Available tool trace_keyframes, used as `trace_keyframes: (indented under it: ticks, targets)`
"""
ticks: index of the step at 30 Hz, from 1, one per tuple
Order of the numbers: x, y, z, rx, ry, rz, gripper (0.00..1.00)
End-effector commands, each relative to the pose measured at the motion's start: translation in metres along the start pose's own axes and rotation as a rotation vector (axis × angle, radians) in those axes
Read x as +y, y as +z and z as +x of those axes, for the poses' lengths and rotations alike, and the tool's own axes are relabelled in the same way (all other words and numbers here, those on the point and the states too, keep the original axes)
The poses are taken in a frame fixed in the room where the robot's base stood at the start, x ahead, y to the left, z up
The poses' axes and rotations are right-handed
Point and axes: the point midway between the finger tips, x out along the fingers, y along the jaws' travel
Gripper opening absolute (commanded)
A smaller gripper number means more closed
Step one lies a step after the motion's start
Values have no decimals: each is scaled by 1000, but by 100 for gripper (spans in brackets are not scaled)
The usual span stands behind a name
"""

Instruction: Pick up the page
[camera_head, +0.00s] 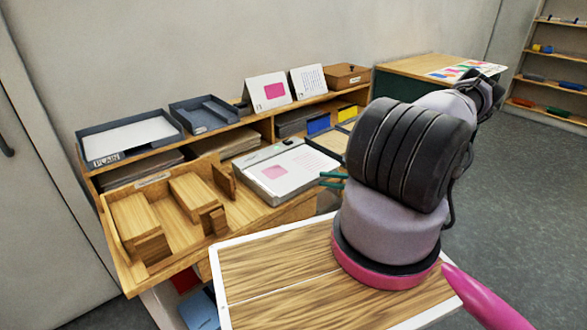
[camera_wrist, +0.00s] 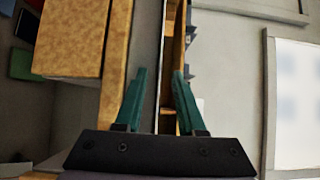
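Several pages show in the head view, and I cannot tell which one the task means. A white sheet (camera_head: 130,137) lies in the dark tray labelled PLAIN (camera_head: 175,143). No page is clear between the fingers in the wrist view.
Two upright cards, one with a pink square (camera_head: 268,92) and one with text (camera_head: 308,81), stand on the upper shelf. A second dark tray (camera_head: 205,114) and a brown box (camera_head: 347,76) flank them. A wooden divided tray (camera_head: 168,237) fills the desk's left.

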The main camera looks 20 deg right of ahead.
Motion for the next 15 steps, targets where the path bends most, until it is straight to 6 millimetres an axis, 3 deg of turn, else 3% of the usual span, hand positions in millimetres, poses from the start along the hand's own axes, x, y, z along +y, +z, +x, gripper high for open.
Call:
trace_keyframes:
  ticks: [4,12,13,15]
  targets:
    - [0,0,18,-2,0,0,39]
    - [0,0,22,1,0,0,39]
    - [0,0,22,1,0,0,35]
    - [0,0,22,1,1,0,8]
